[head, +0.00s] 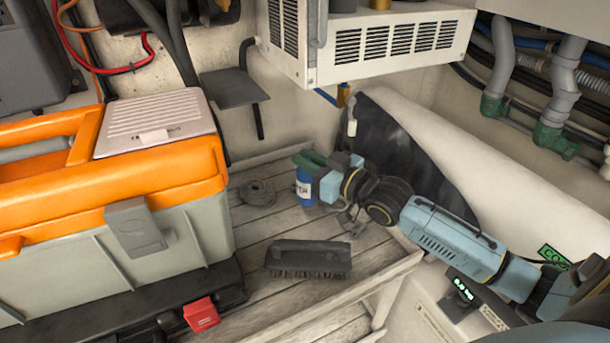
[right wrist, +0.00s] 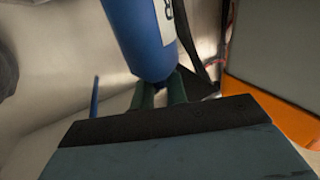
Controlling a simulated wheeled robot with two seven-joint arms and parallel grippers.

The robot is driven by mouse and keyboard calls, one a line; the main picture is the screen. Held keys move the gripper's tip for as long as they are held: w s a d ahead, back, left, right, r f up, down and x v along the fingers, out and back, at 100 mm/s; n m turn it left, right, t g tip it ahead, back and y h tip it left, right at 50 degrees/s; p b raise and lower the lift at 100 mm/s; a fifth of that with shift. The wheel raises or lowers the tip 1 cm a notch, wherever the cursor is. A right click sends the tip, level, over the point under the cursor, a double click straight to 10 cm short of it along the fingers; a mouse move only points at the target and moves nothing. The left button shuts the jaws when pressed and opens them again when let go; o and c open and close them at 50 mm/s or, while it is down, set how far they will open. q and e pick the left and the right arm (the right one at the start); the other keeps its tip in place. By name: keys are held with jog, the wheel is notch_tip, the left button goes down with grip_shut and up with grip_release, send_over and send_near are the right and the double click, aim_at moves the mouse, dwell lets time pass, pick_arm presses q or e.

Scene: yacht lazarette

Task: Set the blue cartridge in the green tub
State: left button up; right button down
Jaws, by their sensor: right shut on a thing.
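The blue cartridge (head: 304,190) is a blue cylinder with a white label. It stands roughly upright over the slatted shelf; I cannot tell whether its bottom touches the slats. My right gripper (head: 311,161), with dark green fingers, reaches in from the right and is shut on the cartridge's upper end. In the right wrist view the blue cartridge (right wrist: 140,38) fills the top middle, and the fingers of the right gripper (right wrist: 161,92) meet at its end. I cannot make out a green tub in either view. My left gripper is not in view.
A scrubbing brush (head: 309,256) lies in front of the cartridge on the slatted shelf (head: 270,225). A rope coil (head: 257,192) lies to its left. A large orange and grey toolbox (head: 110,190) fills the left. A white vented box (head: 370,40) hangs above.

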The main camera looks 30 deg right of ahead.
aim_at(307, 174)
jog(key=shift+f, duration=1.8)
jog(key=c, duration=1.8)
grip_release()
jog(key=shift+f+b, duration=0.2)
jog(key=shift+b, duration=0.1)
jog(key=shift+c, duration=0.2)
jog(key=o, duration=0.4)
jog(key=shift+o, duration=0.2)
